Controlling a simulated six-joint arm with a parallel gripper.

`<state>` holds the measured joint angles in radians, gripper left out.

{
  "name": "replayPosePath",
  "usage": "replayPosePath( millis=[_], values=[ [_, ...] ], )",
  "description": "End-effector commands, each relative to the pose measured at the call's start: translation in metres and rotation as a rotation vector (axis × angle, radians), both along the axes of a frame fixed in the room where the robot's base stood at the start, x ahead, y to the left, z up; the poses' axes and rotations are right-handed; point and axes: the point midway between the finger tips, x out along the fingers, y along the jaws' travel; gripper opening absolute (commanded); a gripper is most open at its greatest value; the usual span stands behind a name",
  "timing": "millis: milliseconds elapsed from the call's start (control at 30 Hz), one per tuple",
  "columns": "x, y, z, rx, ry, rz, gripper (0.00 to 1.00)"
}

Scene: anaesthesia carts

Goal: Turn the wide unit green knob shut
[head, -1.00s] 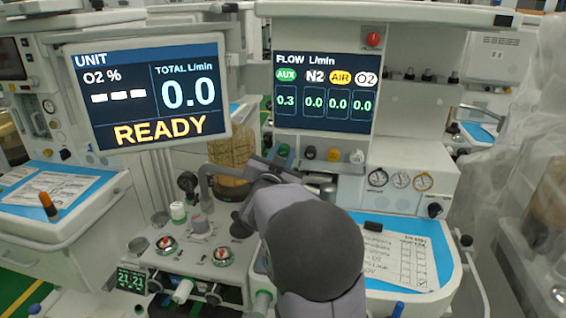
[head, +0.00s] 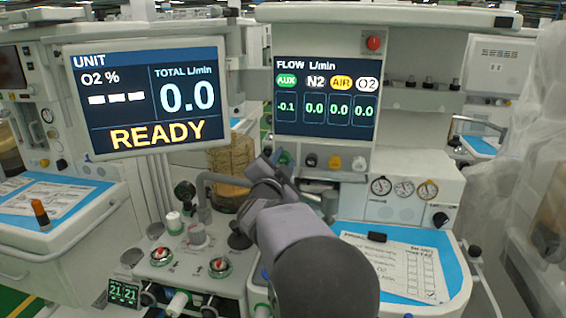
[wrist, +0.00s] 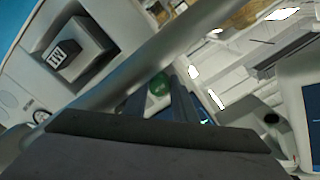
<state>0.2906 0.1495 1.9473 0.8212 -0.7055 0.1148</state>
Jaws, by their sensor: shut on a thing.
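The green knob (head: 284,158) is at the left end of the knob row below the flow screen (head: 324,97), under the AUX column. My gripper (head: 275,160) is at this knob, and my arm hides part of it. In the wrist view the green knob (wrist: 159,84) sits between the ends of my fingers (wrist: 163,97), which are shut on it. The AUX column reads -0.1, and the N2, AIR and O2 columns read 0.0.
Black, yellow and white knobs (head: 335,162) stand right of the green one. A grey curved pipe (head: 215,180) and a tan canister (head: 229,165) are close on the left. The unit screen (head: 148,98) shows READY. A blue-edged worktop with a paper (head: 405,265) is at lower right.

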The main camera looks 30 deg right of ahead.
Motion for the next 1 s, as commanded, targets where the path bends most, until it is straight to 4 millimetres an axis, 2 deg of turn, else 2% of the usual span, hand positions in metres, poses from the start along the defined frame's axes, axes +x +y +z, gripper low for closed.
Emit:
replayPosePath(
  millis=[200, 233, 300, 767, 1000],
  values=[
    [0.0, 0.0, 0.0, 0.002, -0.002, 0.0, 0.02],
    [0.0, 0.0, 0.0, 0.002, -0.002, 0.0, 0.29],
    [0.0, 0.0, 0.0, 0.001, -0.001, 0.0, 0.43],
    [-0.002, 0.001, -0.004, 0.005, 0.006, -0.001, 0.43],
    [-0.014, 0.015, -0.004, 0.005, 0.005, 0.0, 0.43]
  ],
)
